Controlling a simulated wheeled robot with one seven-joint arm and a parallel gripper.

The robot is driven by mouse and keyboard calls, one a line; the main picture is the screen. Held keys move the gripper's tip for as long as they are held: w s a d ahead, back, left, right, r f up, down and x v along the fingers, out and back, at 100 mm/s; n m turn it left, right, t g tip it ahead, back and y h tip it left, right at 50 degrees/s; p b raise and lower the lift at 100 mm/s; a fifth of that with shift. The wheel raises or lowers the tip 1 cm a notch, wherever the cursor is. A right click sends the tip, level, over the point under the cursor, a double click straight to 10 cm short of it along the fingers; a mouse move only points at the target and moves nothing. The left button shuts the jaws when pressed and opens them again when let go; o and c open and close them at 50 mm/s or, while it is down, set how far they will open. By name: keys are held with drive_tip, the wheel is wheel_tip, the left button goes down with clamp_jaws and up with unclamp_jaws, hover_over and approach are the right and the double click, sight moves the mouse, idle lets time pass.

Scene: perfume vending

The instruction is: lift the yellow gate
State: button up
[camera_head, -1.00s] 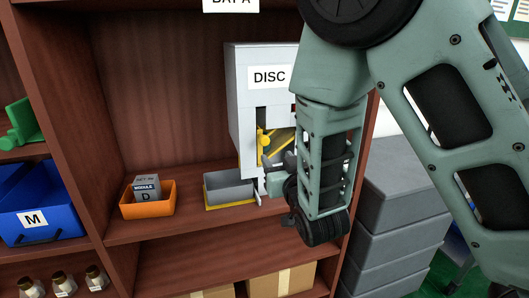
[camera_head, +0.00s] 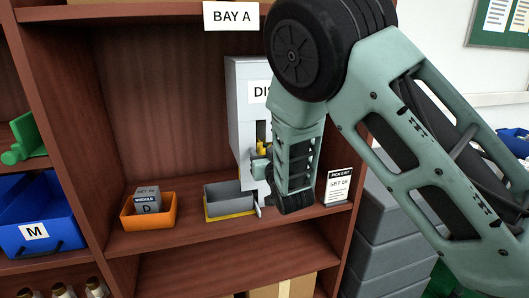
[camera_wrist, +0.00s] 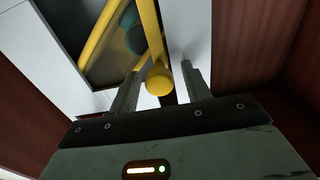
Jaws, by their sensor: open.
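The yellow gate (camera_head: 262,147) is on the front of the light grey dispenser (camera_head: 240,120), whose label is partly hidden by my arm. In the wrist view, a yellow bar (camera_wrist: 150,35) ends in a round yellow knob (camera_wrist: 159,82). My gripper (camera_head: 262,168) is at the dispenser's front, just below the visible yellow part. In the wrist view my gripper (camera_wrist: 161,88) is open, with one finger on each side of the knob and visible space beside it. My arm hides the right part of the dispenser front.
A grey tray with a yellow base (camera_head: 230,200) sits just below and left of my gripper. An orange bin (camera_head: 148,213) holds a grey module box. A pick list card (camera_head: 338,187) stands right of my arm, near the shelf's right wall.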

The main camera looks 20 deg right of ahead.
clamp_jaws()
wheel_tip(320, 180, up, 7)
drive_tip(key=shift+f+p, duration=0.15)
drive_tip(key=shift+p, duration=0.55)
unclamp_jaws()
drive_tip(key=shift+s+f, duration=0.1)
drive_tip(key=shift+s, duration=0.05)
